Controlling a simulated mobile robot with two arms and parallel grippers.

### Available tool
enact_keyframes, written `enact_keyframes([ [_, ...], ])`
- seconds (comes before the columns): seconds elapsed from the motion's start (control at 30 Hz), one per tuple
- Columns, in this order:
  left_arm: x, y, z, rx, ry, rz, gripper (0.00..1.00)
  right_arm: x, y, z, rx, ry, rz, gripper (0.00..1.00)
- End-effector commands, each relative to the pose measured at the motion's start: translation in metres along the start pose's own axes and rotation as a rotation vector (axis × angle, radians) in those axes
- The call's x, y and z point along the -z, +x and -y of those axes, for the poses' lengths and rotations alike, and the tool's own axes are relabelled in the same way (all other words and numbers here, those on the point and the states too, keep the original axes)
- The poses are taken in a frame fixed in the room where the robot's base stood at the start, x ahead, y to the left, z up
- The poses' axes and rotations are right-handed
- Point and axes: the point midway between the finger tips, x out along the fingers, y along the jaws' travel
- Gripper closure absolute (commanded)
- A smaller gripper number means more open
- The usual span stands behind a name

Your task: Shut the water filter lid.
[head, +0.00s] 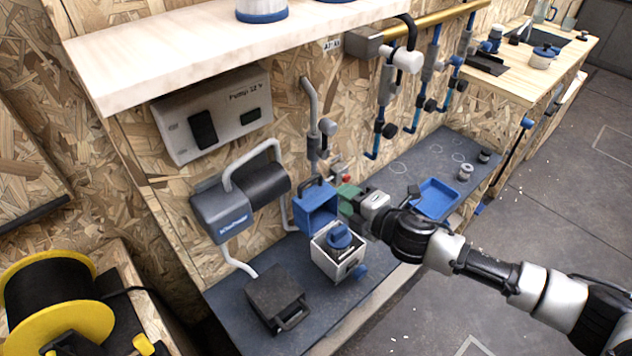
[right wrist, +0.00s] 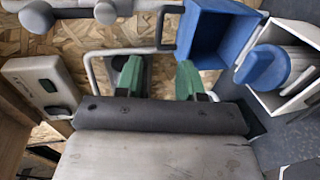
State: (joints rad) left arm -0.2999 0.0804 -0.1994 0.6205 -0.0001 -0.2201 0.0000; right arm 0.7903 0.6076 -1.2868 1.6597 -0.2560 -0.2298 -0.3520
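The water filter is a white box (head: 325,259) on the dark counter, with a round blue part (head: 340,237) inside its open top. Its blue lid (head: 314,210) stands raised at the back edge, hollow side showing. In the right wrist view, the lid (right wrist: 217,40) and the white box (right wrist: 296,93) are at upper right. My right gripper (head: 349,197) is just right of the raised lid. Its two green fingers (right wrist: 160,80) are spread with nothing between them. One finger is close to the lid; I cannot tell if they touch. My left gripper is out of view.
A dark grey case (head: 275,296) lies left of the filter on the counter. A blue tray (head: 436,198) lies to the right. A wall-mounted grey pump unit (head: 222,208) with pale pipes is behind left. A pale shelf (head: 200,50) overhangs above.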

Motion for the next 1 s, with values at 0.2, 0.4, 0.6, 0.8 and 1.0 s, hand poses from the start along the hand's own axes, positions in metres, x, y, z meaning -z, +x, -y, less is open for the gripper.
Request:
enact_keyframes([
  [0.2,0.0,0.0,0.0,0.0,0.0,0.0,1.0,0.002,0.037,-0.001,-0.003,0.004,-0.002,0.62],
  [0.4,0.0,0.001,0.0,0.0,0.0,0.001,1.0,0.002,0.074,-0.001,-0.002,0.004,0.0,0.62],
  [0.6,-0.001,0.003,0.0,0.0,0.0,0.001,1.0,0.002,0.096,-0.001,-0.002,0.005,0.0,0.62],
  [0.8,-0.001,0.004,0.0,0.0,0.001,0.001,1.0,0.002,0.103,-0.001,-0.001,0.005,0.0,0.62],
  [1.0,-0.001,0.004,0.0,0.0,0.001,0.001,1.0,0.002,0.103,-0.001,-0.001,0.006,0.0,0.62],
])
